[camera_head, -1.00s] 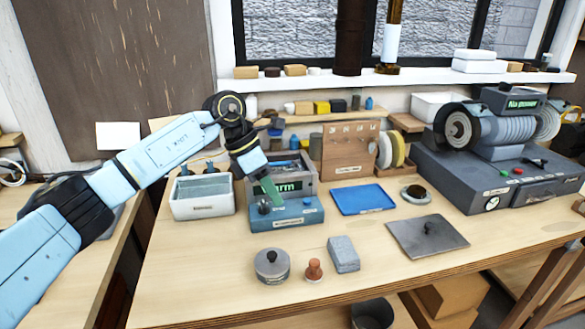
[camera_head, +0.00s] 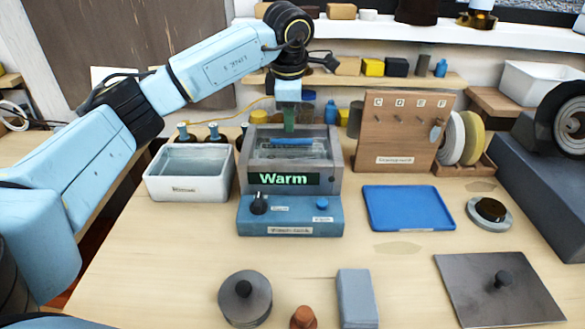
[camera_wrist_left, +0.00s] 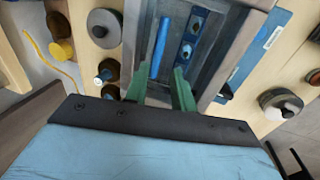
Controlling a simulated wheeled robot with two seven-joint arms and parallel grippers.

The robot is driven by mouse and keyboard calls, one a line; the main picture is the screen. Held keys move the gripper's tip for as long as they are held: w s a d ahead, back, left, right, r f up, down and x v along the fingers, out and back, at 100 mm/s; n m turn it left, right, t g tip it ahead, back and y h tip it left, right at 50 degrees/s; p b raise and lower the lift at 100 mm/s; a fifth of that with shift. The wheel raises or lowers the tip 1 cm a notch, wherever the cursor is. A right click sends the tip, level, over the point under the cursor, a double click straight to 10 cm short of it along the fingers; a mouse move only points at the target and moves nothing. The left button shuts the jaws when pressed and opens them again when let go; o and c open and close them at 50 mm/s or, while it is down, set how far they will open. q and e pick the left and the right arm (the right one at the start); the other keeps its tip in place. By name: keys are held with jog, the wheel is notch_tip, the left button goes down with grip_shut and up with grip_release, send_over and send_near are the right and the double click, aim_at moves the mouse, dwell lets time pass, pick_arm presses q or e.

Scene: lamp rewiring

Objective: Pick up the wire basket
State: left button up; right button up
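The wash tank (camera_head: 335,170) is a grey open box on a blue base with a green "Warm" display. The wire basket (camera_head: 290,153) seems to sit inside it, its thin wires hard to make out, with blue pieces in it. My left gripper (camera_head: 290,118) hangs pointing down over the tank's rear side. In the left wrist view its two green fingers (camera_wrist_left: 161,92) are apart with nothing between them, at the tank's edge beside a blue rod (camera_wrist_left: 160,48). Whether they touch the basket I cannot tell. My right gripper is not in view.
A white bin (camera_head: 188,188) and several dark bottles stand left of the tank. A wooden peg board (camera_head: 400,135) and blue tray (camera_head: 405,225) are to its right. A round lidded pot (camera_head: 245,300), grey block (camera_head: 357,298) and dark plate (camera_head: 490,295) lie in front.

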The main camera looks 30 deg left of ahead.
aim_at(294, 140)
pick_arm(q)
jog(key=shift+w+f, duration=0.25)
jog(key=shift+f, duration=0.7)
jog(key=shift+w+f, duration=0.1)
jog(key=shift+f, duration=0.25)
jog(key=f, duration=0.2)
jog(key=w+f, duration=0.1)
jog(key=f, duration=0.1)
jog(key=shift+w, duration=0.1)
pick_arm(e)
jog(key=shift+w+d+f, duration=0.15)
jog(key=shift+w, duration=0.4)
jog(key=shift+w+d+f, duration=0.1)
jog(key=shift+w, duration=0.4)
pick_arm(q)
grip_shut()
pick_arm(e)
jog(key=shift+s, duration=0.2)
